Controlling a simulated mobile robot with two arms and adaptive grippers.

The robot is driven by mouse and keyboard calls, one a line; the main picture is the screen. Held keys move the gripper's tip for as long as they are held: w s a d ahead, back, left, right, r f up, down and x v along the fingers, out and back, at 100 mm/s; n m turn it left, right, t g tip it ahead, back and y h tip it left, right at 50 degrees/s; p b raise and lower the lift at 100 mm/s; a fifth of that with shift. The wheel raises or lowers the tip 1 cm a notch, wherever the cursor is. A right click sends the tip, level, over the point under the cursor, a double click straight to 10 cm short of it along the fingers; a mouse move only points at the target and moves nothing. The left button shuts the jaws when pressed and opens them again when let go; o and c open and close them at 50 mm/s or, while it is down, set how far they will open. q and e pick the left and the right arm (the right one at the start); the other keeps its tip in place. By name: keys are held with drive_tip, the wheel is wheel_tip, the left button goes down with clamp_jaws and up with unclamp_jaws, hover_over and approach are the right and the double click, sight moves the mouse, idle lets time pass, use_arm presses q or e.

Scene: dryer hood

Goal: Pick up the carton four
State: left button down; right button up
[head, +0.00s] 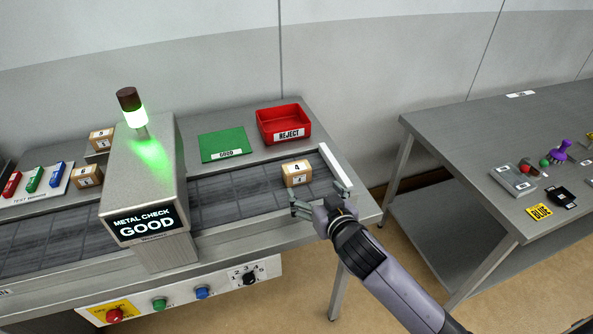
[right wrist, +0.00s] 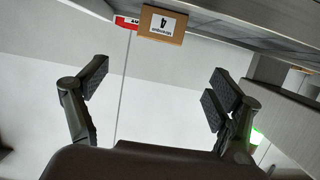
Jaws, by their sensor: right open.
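The carton four (head: 297,174) is a small brown box with a white label reading 4. It stands on the dark conveyor belt near its right end in the head view. In the right wrist view the carton (right wrist: 162,25) shows at the top, ahead of the fingers. My right gripper (head: 320,198) is open and empty, at the belt's front right edge, just in front of the carton and apart from it. Its spread fingers also show in the right wrist view (right wrist: 158,88). My left gripper is not in view.
A metal check hood (head: 150,180) reading GOOD, with a lit green lamp (head: 136,117), spans the belt. Behind the belt lie a green GOOD mat (head: 222,142) and a red REJECT tray (head: 282,117). A white bar (head: 335,165) borders the belt's right end. Other cartons (head: 88,177) stand left.

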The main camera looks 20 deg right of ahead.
sight(299, 170)
drive_tip(key=p+x, duration=0.1)
drive_tip(key=x, duration=0.8)
drive_tip(key=shift+w+f+p, duration=0.15)
drive_tip(key=shift+w+p, duration=0.05)
drive_tip(key=shift+p, duration=0.15)
drive_tip(key=shift+w, duration=0.5)
drive_tip(key=p+x, duration=0.1)
drive_tip(key=x, duration=0.2)
drive_tip(key=shift+d+f, duration=0.1)
drive_tip(key=shift+w+f, duration=0.25)
drive_tip(key=shift+w, duration=0.3)
drive_tip(key=shift+c, duration=0.6)
drive_tip(key=c, duration=1.2)
